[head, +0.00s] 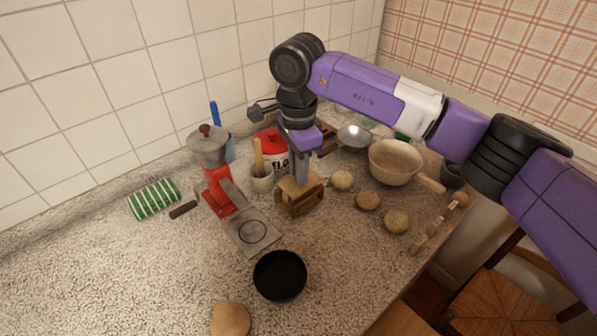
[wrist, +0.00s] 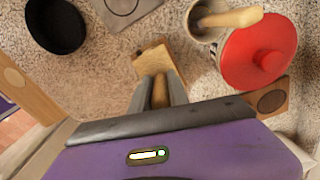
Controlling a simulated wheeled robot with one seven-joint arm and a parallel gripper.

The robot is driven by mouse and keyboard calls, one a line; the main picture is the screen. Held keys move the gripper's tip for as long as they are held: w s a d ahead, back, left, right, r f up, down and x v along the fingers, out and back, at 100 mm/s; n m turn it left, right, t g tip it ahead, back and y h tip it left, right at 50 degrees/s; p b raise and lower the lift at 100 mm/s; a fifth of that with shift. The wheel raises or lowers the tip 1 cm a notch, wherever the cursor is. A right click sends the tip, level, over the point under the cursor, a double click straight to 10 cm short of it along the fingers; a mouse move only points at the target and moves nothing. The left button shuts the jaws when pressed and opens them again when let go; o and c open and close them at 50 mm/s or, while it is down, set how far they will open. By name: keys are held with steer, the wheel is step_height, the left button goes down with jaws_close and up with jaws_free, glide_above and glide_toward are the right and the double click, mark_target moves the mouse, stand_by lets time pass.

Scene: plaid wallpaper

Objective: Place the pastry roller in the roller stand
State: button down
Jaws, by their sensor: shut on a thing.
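My gripper (head: 300,180) points down over the counter, its fingers closed on a light wooden piece, which I take to be the pastry roller. In the wrist view its brown rounded handle (wrist: 160,92) shows between the fingertips (wrist: 158,98). A brown wooden block, apparently the roller stand (head: 299,204), stands on the counter directly below my gripper. It also shows in the wrist view (wrist: 152,60), just beyond the fingertips. The fingers and the wood overlap, so I cannot tell whether the roller rests in the stand or is just above it.
A mortar with pestle (head: 262,180) and a red-lidded flour canister (head: 270,140) stand close behind. The front-left counter is mostly clear.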

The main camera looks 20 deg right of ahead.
steer(key=shift+f, duration=0.75)
steer(key=shift+f, duration=0.1)
steer(key=c, duration=1.3)
jaws_free()
steer(key=shift+o, duration=0.2)
step_height(320, 180, up, 12)
steer(key=shift+r+b, duration=0.1)
steer(key=shift+b, duration=0.85)
